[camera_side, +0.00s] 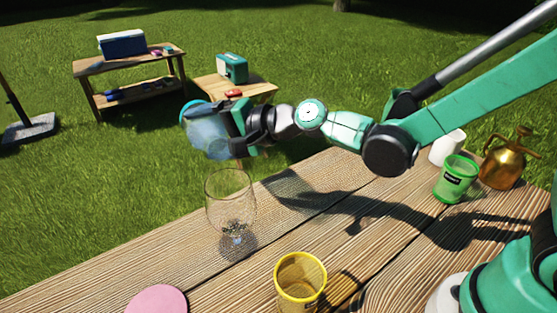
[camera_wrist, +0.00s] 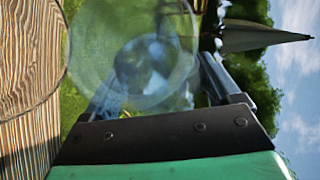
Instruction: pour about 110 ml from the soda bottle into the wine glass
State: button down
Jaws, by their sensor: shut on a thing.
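My gripper (camera_side: 238,122) is shut on the soda bottle (camera_side: 210,138), a pale blue see-through body with a teal part at its upper left. The bottle is tilted and held above the table, over and slightly left of the wine glass rim in the side view. In the wrist view the bottle (camera_wrist: 130,60) is blurred between the fingers (camera_wrist: 160,85). The clear wine glass (camera_side: 230,200) stands upright on the wooden table. I cannot make out liquid in it, nor a stream. The bottle's mouth and its liquid level are hard to tell.
A yellow cup (camera_side: 300,283) and a pink disc (camera_side: 157,300) are at the table's front. A green cup (camera_side: 455,180), a white cup (camera_side: 446,148) and a brass sprayer (camera_side: 505,165) stand at the right. Side tables (camera_side: 130,68) stand on the grass behind.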

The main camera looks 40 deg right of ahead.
jog(key=shift+s+r+n+t, duration=0.1)
jog(key=shift+r+n+t, duration=0.3)
jog(key=shift+r+t, duration=0.1)
jog(key=shift+w+d+r, duration=0.15)
jog(key=shift+w, duration=0.45)
dwell(0.7)
jog(key=shift+s+r+n+t+y, duration=0.1)
jog(key=shift+r+n+t+y, duration=0.35)
jog(key=shift+n+t, duration=0.2)
dwell(1.0)
jog(key=shift+f, duration=0.1)
jog(key=f+m+g, duration=0.1)
jog(key=g, duration=0.1)
jog(key=w+f+m+g+h, duration=0.1)
jog(key=f+m, duration=0.1)
jog(key=shift+w+d+g, duration=0.15)
jog(key=shift+d+g, duration=0.05)
jog(key=shift+g, duration=0.15)
jog(key=shift+f+m+g, duration=0.35)
jog(key=shift+f+g, duration=0.1)
jog(key=shift+g, duration=0.15)
jog(key=shift+s+r, duration=0.1)
jog(key=shift+s, duration=0.1)
dwell(1.0)
